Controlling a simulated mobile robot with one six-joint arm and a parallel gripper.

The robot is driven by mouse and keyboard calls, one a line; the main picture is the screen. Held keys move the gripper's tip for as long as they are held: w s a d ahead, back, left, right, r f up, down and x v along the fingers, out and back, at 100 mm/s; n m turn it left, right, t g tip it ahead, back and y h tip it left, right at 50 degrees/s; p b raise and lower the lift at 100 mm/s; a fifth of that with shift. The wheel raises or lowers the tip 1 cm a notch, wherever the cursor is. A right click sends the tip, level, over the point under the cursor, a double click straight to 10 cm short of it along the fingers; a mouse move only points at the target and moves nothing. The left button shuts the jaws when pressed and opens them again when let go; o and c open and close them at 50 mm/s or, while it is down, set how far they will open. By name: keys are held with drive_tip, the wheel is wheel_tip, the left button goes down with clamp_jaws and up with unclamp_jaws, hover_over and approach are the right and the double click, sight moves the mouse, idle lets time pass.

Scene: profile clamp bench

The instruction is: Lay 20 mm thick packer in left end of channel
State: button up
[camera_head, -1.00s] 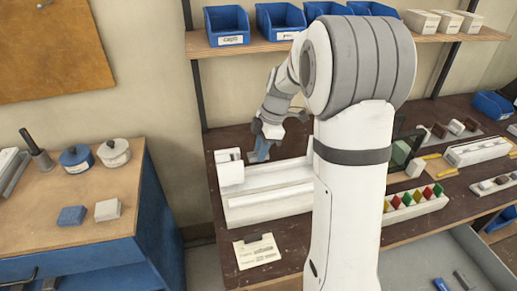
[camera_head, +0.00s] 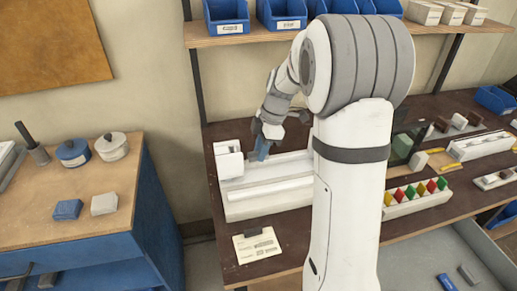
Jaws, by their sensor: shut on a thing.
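My gripper (camera_head: 262,140) is at the left part of the white channel (camera_head: 290,184) on the dark bench, with its fingers pointing down. It is shut on a small blue-grey packer (camera_head: 261,149), held at or just above the channel's left end. Whether the packer touches the channel floor cannot be told. A white end block (camera_head: 229,160) stands at the channel's left end, left of the packer. My arm hides the right part of the channel.
A clipboard card (camera_head: 256,245) lies in front of the channel. A rack with coloured pieces (camera_head: 416,197) is right of my arm. Blue bins (camera_head: 281,14) stand on the shelf above. A side table (camera_head: 65,230) at left holds a blue block (camera_head: 67,210) and a grey block (camera_head: 104,204).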

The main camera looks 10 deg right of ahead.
drive_tip(key=shift+f+b, duration=1.4)
drive_tip(key=shift+f, duration=0.35)
drive_tip(key=o, duration=1)
drive_tip(key=shift+s+r, duration=0.1)
drive_tip(key=shift+o, duration=0.2)
drive_tip(key=shift+r, duration=0.1)
drive_tip(key=shift+w, duration=0.25)
drive_tip(key=shift+s+r+p, duration=0.15)
drive_tip(key=shift+r+p, duration=2.2)
drive_tip(key=shift+r, duration=1.5)
drive_tip(key=shift+s, duration=0.1)
